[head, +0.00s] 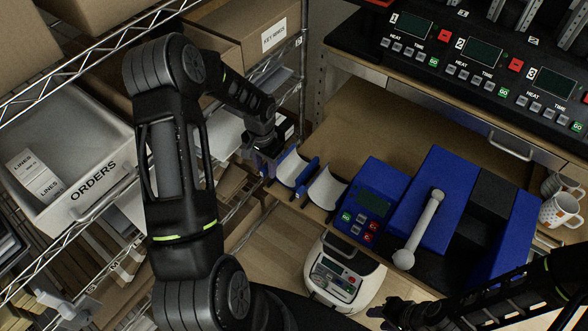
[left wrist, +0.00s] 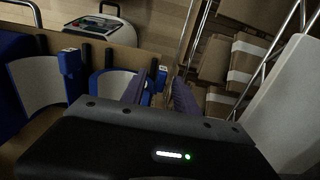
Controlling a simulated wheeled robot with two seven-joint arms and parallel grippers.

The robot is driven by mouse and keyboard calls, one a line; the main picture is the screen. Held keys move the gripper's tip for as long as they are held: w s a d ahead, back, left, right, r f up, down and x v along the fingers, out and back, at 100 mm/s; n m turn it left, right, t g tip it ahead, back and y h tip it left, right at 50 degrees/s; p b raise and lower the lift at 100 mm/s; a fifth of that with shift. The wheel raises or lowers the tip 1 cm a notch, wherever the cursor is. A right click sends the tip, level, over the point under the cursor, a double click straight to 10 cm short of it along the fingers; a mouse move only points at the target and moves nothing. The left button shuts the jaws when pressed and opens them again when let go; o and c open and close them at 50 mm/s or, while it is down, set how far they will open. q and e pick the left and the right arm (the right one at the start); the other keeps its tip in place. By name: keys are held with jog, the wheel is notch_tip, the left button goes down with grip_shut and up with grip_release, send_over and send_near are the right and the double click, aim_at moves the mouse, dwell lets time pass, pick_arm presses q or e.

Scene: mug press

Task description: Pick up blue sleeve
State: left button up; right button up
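Two curved blue sleeves with pale linings lie side by side at the edge of the brown worktop, left of the blue mug press (head: 425,205). The left one is the blue sleeve (head: 292,171) by my left gripper (head: 272,168); the other sleeve (head: 325,188) is nearer the press. In the left wrist view the near sleeve (left wrist: 104,84) has a blue end tab (left wrist: 159,77) between the fingers of my left gripper (left wrist: 160,95). The fingers look apart; contact cannot be made out. My right gripper (head: 388,314) is dark and low in the head view, away from the sleeves.
Wire shelves with an ORDERS bin (head: 92,188) and cardboard boxes (head: 245,40) stand at the left. A black control panel (head: 470,65) is at the back. Patterned mugs (head: 561,210) stand at the right. A white device (head: 343,276) is below the worktop.

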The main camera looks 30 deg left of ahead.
pick_arm(q)
jog(key=shift+c, duration=0.3)
grip_shut()
dwell(1.1)
